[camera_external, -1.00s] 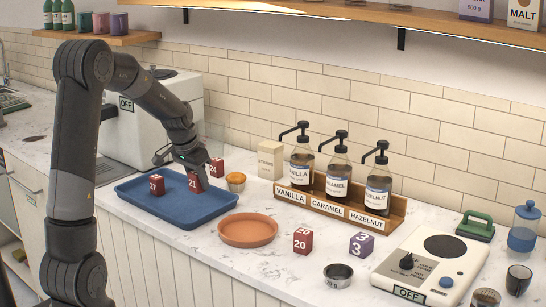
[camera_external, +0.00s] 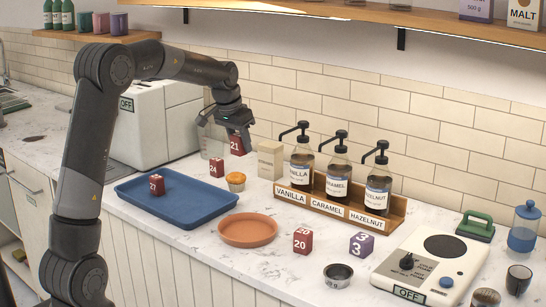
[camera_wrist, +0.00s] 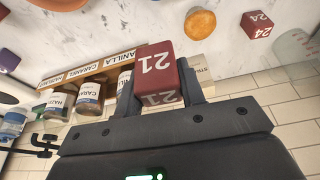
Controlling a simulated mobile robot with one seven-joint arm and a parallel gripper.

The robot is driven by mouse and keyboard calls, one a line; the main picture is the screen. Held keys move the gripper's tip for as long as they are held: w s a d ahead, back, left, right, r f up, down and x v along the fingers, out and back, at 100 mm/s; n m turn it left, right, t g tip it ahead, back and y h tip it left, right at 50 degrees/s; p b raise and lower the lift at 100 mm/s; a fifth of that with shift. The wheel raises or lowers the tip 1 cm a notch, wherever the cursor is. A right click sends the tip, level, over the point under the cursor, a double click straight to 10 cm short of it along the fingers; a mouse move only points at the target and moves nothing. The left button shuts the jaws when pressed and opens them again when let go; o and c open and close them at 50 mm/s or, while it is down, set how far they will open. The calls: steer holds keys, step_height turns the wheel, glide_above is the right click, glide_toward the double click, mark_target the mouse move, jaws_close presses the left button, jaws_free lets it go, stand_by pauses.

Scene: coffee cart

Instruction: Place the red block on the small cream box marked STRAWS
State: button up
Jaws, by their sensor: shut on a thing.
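My gripper (camera_external: 233,128) is shut on a red block marked 21 (camera_external: 237,147). It holds the block in the air above the counter, to the left of and a little higher than the cream box (camera_external: 271,159). In the wrist view the same red block (camera_wrist: 157,65) sits between my fingers, its number facing the camera. The cream box (camera_wrist: 203,76) shows partly behind the block and a finger there, with part of its lettering visible. The box stands upright near the wall, left of the vanilla bottle, and its top looks bare.
Other red blocks stand around: 24 (camera_external: 216,168) behind the blue tray, 27 (camera_external: 156,186) on the blue tray (camera_external: 190,215), 20 (camera_external: 303,241) on the counter. A muffin (camera_external: 236,182) sits before the box. Tall pump bottles (camera_external: 338,177) stand right of it.

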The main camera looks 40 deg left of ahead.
steer(key=w+a+r, duration=0.2)
steer(key=w+a, duration=0.1)
steer(key=w, duration=1)
glide_above(272, 144)
steer(key=s, duration=0.1)
steer(key=shift+s+d+f, duration=0.1)
steer(key=shift+d+f, duration=0.2)
steer(key=shift+f, duration=0.1)
steer(key=shift+w+a+f+n, duration=0.25)
steer(key=shift+w+f+n, duration=0.05)
steer(key=shift+w+f, duration=0.1)
steer(key=shift+f, duration=2.35)
steer(key=shift+f, duration=0.1)
steer(key=o, duration=1)
